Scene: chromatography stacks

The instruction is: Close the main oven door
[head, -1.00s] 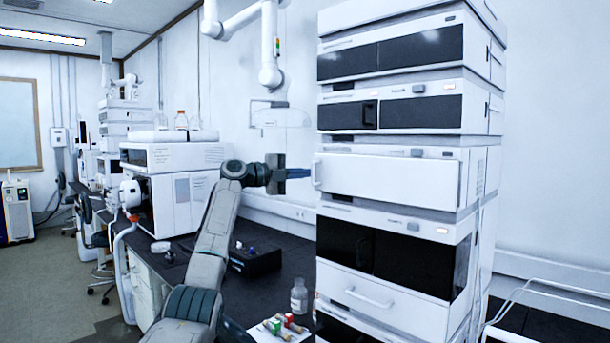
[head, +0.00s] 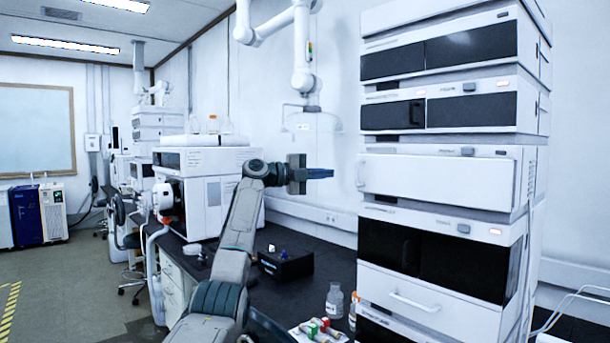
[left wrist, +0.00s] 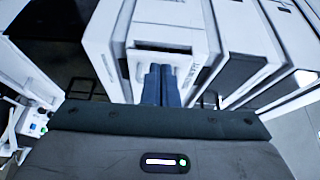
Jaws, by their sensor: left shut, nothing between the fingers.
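The main oven door is the white panel (head: 435,176) at mid-height of the instrument stack on the right in the head view. Its handle (head: 360,172) is at its left edge. The panel covers the front of its module, but I cannot tell whether it is fully flush or slightly ajar. My left gripper (head: 331,173) is shut and empty, just left of the handle in the picture and pointing right, with a visible gap between them. Its shut fingers (left wrist: 160,70) also show in the left wrist view. My right gripper is not in view.
Above and below the door are modules with dark front panels (head: 460,262). On the black bench stand a clear bottle (head: 335,301), small coloured-cap vials (head: 318,328) and a black box (head: 285,264). A white instrument (head: 205,190) stands behind my left arm.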

